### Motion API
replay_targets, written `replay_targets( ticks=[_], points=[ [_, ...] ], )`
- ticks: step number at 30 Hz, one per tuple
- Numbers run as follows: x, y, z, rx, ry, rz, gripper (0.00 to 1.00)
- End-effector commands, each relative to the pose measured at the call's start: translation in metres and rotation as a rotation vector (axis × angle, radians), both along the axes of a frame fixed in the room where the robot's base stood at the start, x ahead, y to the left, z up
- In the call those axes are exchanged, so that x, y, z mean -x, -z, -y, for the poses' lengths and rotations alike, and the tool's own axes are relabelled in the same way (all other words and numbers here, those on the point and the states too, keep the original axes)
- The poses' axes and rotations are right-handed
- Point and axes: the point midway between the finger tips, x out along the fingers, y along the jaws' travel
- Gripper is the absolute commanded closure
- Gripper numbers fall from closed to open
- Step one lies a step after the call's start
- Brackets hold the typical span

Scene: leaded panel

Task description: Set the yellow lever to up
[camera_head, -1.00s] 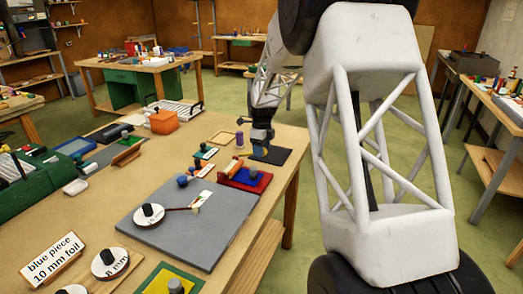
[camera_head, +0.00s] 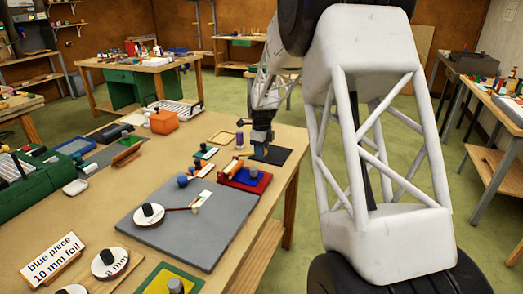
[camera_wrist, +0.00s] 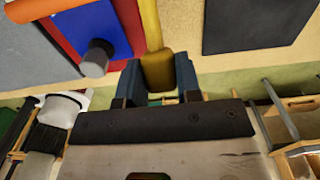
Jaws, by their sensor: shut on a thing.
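The yellow lever (camera_wrist: 150,22) shows in the wrist view as a yellow bar running down from the top edge. Its darker yellow end (camera_wrist: 158,69) sits between the two blue fingers of my gripper (camera_wrist: 157,78), which is shut on it. In the head view my gripper (camera_head: 260,148) is low over the far right part of the bench, beside the black mat. The lever cannot be made out there behind the fingers. Its base and any up or down marking are not readable in either view.
A red and blue block (camera_wrist: 80,28) with a grey knob (camera_wrist: 97,58) lies close left of the lever in the wrist view. The black mat (camera_wrist: 245,25) is to the right. A grey plate (camera_head: 180,225) with a white dial fills the near bench in the head view.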

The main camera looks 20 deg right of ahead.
Motion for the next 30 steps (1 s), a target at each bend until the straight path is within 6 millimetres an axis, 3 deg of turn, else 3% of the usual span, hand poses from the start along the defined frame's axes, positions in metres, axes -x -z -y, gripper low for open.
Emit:
replay_targets(
  ticks=[14, 30],
  points=[
    [-0.007, -0.013, -0.007, 0.091, -0.002, -0.091, 1.00],
    [-0.036, -0.047, -0.035, 0.419, -0.002, -0.417, 1.00]
  ],
)
